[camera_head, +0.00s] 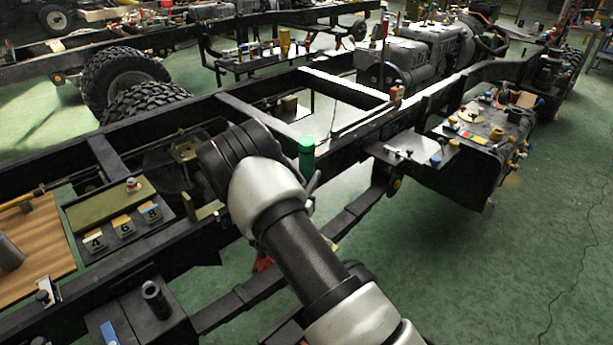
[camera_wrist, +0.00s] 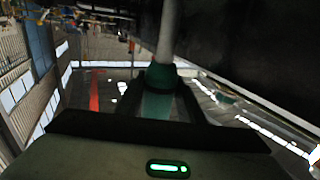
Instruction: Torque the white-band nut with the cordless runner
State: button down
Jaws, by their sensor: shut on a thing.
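A green-capped cylinder (camera_head: 306,158) stands up just beyond my wrist in the head view; it appears to be part of the cordless runner. In the wrist view, the green body of the runner (camera_wrist: 158,80) with a grey shaft (camera_wrist: 168,30) lies between the dark fingers of my gripper (camera_wrist: 160,100). My gripper is shut on it. In the head view my forearm and wrist hide most of the gripper and tool, above the near chassis rail (camera_head: 240,215). I cannot make out the white-band nut in either view.
An olive plate (camera_head: 95,213) with a small white-and-red part (camera_head: 133,184) and numbered blocks (camera_head: 122,226) lies at the left. A wooden board (camera_head: 30,250) is beside it. A cluttered black tank (camera_head: 480,140) stands right.

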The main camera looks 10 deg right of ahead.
jog(key=shift+s+f, duration=0.1)
jog(key=shift+f, duration=0.45)
dwell(2.0)
jog(key=shift+r, duration=0.15)
dwell(0.6)
jog(key=shift+r+p, duration=0.6)
jog(key=shift+r, duration=1.1)
